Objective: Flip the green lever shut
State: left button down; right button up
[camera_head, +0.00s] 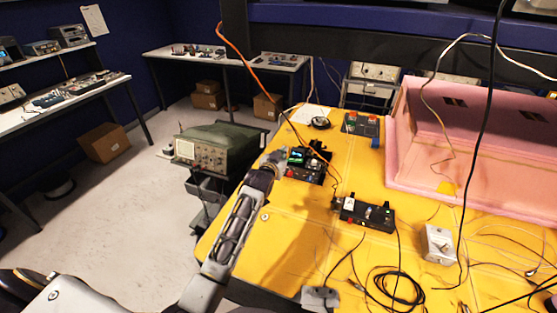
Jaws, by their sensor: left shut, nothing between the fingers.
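My left gripper (277,157) reaches up from the bottom left over the yellow table (290,225). The fingertips partly cover the device's left side. A black box (366,214) with small knobs stands nearer on the table, right of my gripper.
An orange cable (262,84) hangs down to the device. A pink foam enclosure (420,150) stands at the right. A white box (438,244) and coiled black cable (400,290) lie nearer. A green-topped instrument (218,143) stands left of the table. The table's front left is mostly clear.

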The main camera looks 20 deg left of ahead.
pick_arm(q)
jog(key=shift+b+v, duration=0.3)
jog(key=shift+v, duration=1.65)
jog(key=shift+a, duration=0.2)
